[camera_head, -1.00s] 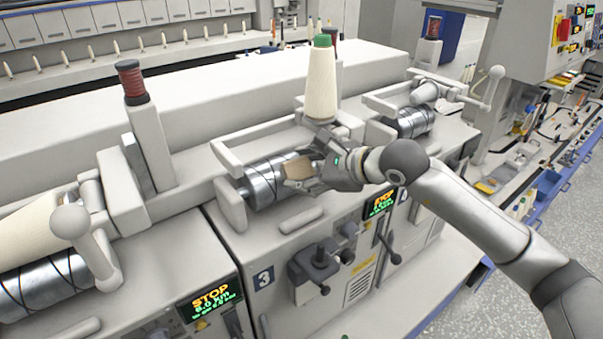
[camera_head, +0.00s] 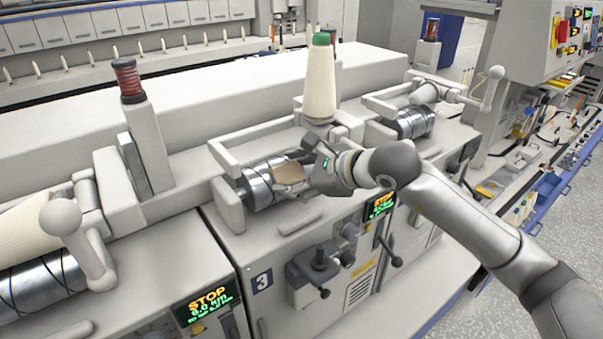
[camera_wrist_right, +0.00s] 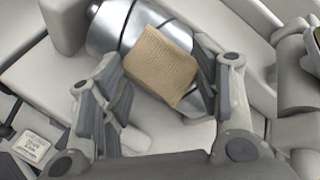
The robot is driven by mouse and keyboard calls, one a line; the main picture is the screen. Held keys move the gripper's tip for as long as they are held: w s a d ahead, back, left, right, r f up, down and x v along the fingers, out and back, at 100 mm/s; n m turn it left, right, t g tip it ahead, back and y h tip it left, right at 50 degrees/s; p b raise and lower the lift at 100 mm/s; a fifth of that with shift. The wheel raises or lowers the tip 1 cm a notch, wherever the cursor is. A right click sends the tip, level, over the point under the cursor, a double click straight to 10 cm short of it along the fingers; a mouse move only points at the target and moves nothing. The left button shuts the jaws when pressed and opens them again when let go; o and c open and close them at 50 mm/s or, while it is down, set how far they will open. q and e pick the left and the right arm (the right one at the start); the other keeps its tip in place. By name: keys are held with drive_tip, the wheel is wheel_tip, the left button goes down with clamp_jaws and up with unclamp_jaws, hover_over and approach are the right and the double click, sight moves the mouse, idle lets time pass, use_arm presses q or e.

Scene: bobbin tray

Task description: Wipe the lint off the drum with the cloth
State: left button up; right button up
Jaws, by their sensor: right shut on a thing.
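The metal drum (camera_head: 256,187) with dark spiral grooves lies in the winding unit marked 3. It also shows in the right wrist view (camera_wrist_right: 113,28), partly covered by the tan cloth (camera_wrist_right: 160,65). My right gripper (camera_head: 294,178) is shut on the cloth, its fingers on either side of it. The cloth lies over the drum's right part and seems to touch it. The gripper hides the drum's right end. I cannot make out any lint on the visible metal. My left gripper is not in view.
A cream yarn cone (camera_head: 320,85) with a green top stands behind the drum. Neighbouring drums (camera_head: 415,122) lie to either side. A display (camera_head: 380,205) and a black knob (camera_head: 321,258) are on the front panel.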

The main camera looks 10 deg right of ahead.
sight(269, 182)
drive_tip(key=shift+s+a+b, duration=0.2)
drive_tip(key=shift+s+a, duration=0.05)
drive_tip(key=shift+a, duration=0.35)
drive_tip(key=shift+s+a+b, duration=0.25)
drive_tip(key=shift+a, duration=0.35)
drive_tip(key=shift+s+a+b, duration=0.2)
drive_tip(key=shift+s+a, duration=0.05)
drive_tip(key=shift+a, duration=0.35)
drive_tip(key=shift+w+d+f+b, duration=0.1)
drive_tip(key=shift+w+d+b, duration=0.25)
drive_tip(key=shift+d, duration=0.35)
drive_tip(key=shift+w+d+r+b, duration=0.1)
drive_tip(key=shift+w+d+b, duration=0.2)
drive_tip(key=shift+d, duration=0.4)
drive_tip(key=shift+w+d+f+b, duration=0.1)
drive_tip(key=shift+w+d+b, duration=0.1)
drive_tip(key=shift+d+b, duration=0.35)
drive_tip(key=shift+w+d, duration=0.2)
drive_tip(key=shift+d, duration=0.55)
drive_tip(key=shift+w+d+b, duration=0.3)
drive_tip(key=shift+d, duration=0.4)
drive_tip(key=s+d+r, duration=0.2)
drive_tip(key=s+r, duration=0.2)
drive_tip(key=s, duration=0.1)
drive_tip(key=shift+r, duration=0.35)
